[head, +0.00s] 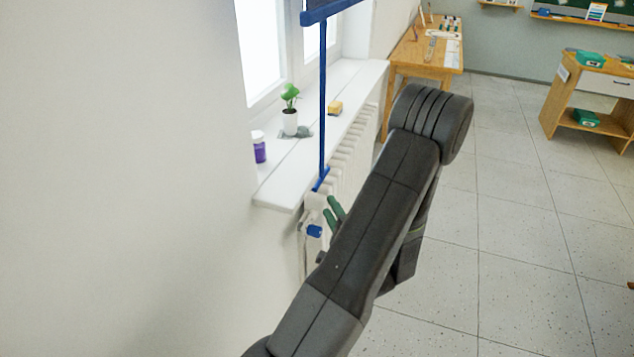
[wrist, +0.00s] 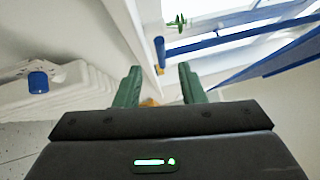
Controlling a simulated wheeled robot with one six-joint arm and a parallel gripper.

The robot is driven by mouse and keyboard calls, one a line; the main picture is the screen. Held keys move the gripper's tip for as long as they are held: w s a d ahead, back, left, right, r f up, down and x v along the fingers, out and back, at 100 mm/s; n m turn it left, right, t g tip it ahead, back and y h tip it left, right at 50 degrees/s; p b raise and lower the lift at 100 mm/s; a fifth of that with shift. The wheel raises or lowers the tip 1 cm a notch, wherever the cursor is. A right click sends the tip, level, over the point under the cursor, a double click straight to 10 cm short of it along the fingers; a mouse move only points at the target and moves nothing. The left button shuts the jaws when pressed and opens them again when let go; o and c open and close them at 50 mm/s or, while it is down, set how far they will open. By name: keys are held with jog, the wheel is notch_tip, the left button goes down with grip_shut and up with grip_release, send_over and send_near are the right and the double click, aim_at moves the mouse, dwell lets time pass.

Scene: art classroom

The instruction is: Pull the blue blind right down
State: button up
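The blue blind's bottom bar (head: 330,11) shows at the top of the head view, high in the window. A blue rod (head: 323,95) hangs from it, ending in a short blue crosswise handle (head: 321,180) near the sill's front edge. In the wrist view the handle (wrist: 160,49) appears just beyond the fingertips, between their lines, and part of the blue blind (wrist: 270,62) is at the right. My gripper (head: 332,204) has green fingers, just below the handle in the head view. In the wrist view my gripper (wrist: 160,68) is open, with nothing held.
The white sill (head: 347,88) holds a potted plant (head: 290,110), a purple jar (head: 258,147) and a yellow-orange block (head: 335,108). A white radiator (head: 352,150) with a blue valve knob (head: 314,231) is below. A wooden table (head: 428,58) stands farther back.

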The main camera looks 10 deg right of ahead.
aim_at(317, 183)
jog(key=p+x, duration=0.3)
jog(key=x, duration=0.7)
jog(key=shift+f, duration=0.1)
grip_shut()
